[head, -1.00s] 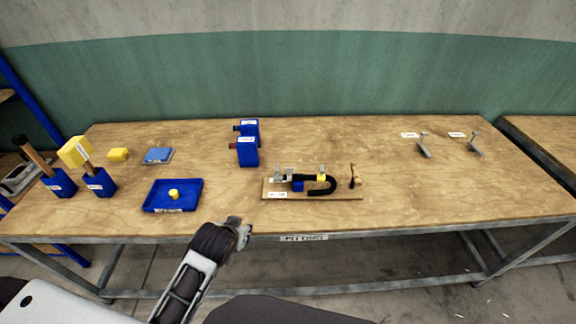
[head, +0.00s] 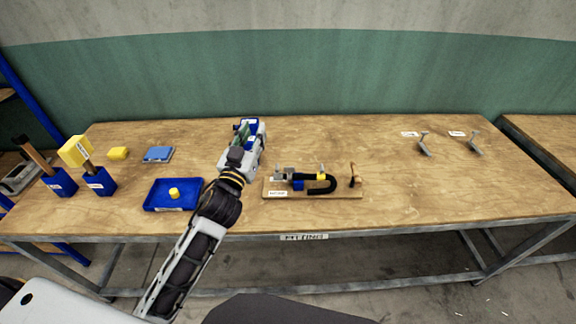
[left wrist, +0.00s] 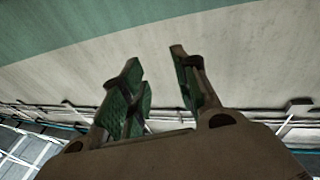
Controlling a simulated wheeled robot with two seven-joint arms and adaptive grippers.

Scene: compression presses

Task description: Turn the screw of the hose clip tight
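A wooden board (head: 340,194) near the front middle of the table carries a bent black hose (head: 331,186). Small grey metal parts (head: 282,173), a blue block (head: 298,184) and a yellow piece (head: 321,176) are along the hose. The clip and its screw are too small to tell apart. My left gripper (head: 248,130) is left of and behind the board, in front of the blue holders (head: 260,127), which it mostly hides. In the left wrist view its fingers (left wrist: 160,94) are apart with nothing between them. My right gripper is out of view.
A blue tray (head: 150,208) with a yellow piece stands left of my arm. Two blue blocks with upright wooden handles (head: 98,184) stand farther left. Two grey hooked metal pieces (head: 424,145) are at the back right. The right front of the table is clear.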

